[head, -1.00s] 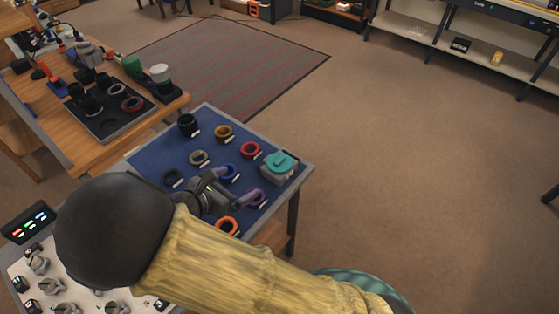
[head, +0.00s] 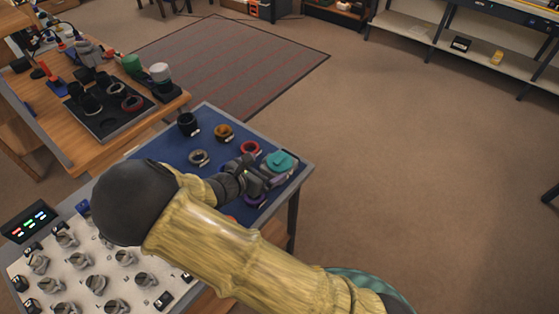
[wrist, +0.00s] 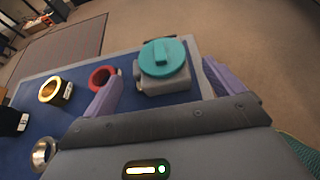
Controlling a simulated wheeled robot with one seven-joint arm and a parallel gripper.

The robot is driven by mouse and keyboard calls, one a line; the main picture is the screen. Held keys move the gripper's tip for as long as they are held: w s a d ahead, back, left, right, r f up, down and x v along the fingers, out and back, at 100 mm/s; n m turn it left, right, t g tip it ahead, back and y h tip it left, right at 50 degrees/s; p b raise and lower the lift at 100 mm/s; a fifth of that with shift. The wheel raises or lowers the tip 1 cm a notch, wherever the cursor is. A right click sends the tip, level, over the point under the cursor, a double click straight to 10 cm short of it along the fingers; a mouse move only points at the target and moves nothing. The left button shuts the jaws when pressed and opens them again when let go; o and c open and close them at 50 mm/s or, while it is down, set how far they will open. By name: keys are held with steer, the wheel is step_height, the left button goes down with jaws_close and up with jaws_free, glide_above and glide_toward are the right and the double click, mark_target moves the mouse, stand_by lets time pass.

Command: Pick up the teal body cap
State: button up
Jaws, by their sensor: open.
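The teal body cap (head: 281,160) is a round disc with a raised bar across its top. It sits on a grey block-like body (wrist: 165,84) near the right corner of the blue-topped table. In the wrist view the teal cap (wrist: 162,57) shows ahead, between and beyond the two purple fingers. My gripper (wrist: 160,88) is open and empty, its fingers spread to either side of the grey body. In the head view my gripper (head: 262,180) is just to the lower left of the cap, and my arm hides part of the table.
A red ring (head: 250,147) lies just left of the cap, with a gold ring (head: 224,132), a grey ring (head: 199,157) and a black ring (head: 188,124) farther left. A wooden bench (head: 62,150) stands at left. The floor right of the table is clear.

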mark_target(276, 163)
steer(key=shift+x, duration=2.65)
steer(key=shift+d+r, duration=0.1)
steer(key=shift+r, duration=0.1)
steer(key=c, duration=0.9)
